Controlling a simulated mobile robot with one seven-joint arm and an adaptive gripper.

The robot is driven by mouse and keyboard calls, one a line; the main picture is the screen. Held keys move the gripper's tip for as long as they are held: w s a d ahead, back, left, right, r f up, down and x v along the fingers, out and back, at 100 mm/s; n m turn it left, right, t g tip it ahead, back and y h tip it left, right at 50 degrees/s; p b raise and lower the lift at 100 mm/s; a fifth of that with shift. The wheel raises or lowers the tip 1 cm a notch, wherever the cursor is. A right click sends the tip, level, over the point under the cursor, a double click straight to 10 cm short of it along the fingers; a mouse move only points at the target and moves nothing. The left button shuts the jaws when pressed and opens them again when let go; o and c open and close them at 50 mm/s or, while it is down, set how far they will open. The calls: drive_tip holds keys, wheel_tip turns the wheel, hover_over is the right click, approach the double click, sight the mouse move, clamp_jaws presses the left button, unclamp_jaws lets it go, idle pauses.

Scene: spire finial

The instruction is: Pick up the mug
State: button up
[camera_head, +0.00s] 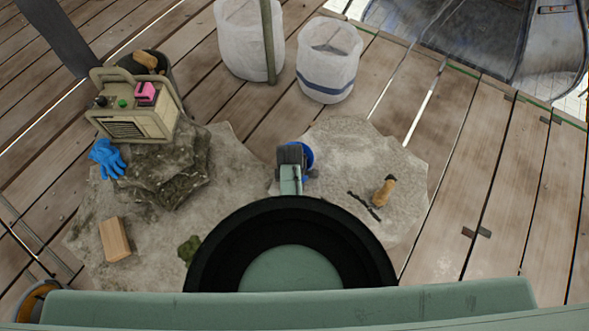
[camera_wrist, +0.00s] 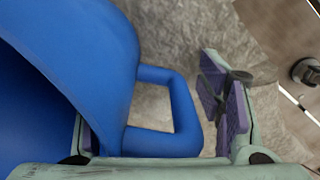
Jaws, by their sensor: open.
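The blue mug (camera_wrist: 85,75) fills the left of the wrist view, with its handle (camera_wrist: 185,110) pointing right. My gripper (camera_wrist: 155,120) is open, with the handle side of the mug between its fingers. The right finger's purple pad stands apart from the handle, with a gap. The left finger is mostly hidden by the mug, so I cannot tell whether it touches. In the head view, the mug (camera_head: 308,154) shows only as a blue edge behind my gripper (camera_head: 290,160), over the stone slab.
The pale stone slab (camera_head: 350,145) also carries a wooden-handled tool (camera_head: 383,191) at right. A blue glove (camera_head: 107,158), a beige machine (camera_head: 130,125) and a wooden block (camera_head: 115,239) are at left. White buckets (camera_head: 328,75) stand behind.

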clamp_jaws()
idle(0.8)
